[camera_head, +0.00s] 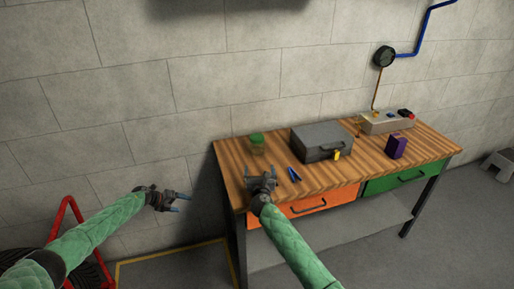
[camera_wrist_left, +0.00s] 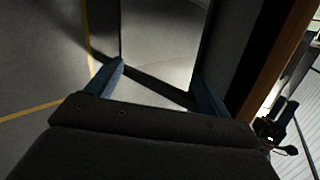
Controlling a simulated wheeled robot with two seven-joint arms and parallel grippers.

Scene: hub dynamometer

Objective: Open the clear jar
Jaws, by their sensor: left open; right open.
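A small jar with a green lid (camera_head: 257,138) stands at the back left of the wooden bench top; its body looks see-through and the lid appears to be on. My right gripper (camera_head: 262,180) is open and empty over the bench's front left part, in front of the jar and apart from it. My left gripper (camera_head: 182,200) is open and empty, left of the bench and clear of it. Its two blue fingers (camera_wrist_left: 157,88) stand apart in the left wrist view with nothing between them.
A grey case (camera_head: 321,137) lies mid-bench, with a blue tool (camera_head: 294,174) in front. A purple box (camera_head: 396,146) and a pale unit with a red button (camera_head: 385,122) are to the right. Orange (camera_head: 318,202) and green (camera_head: 404,177) drawers are shut.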

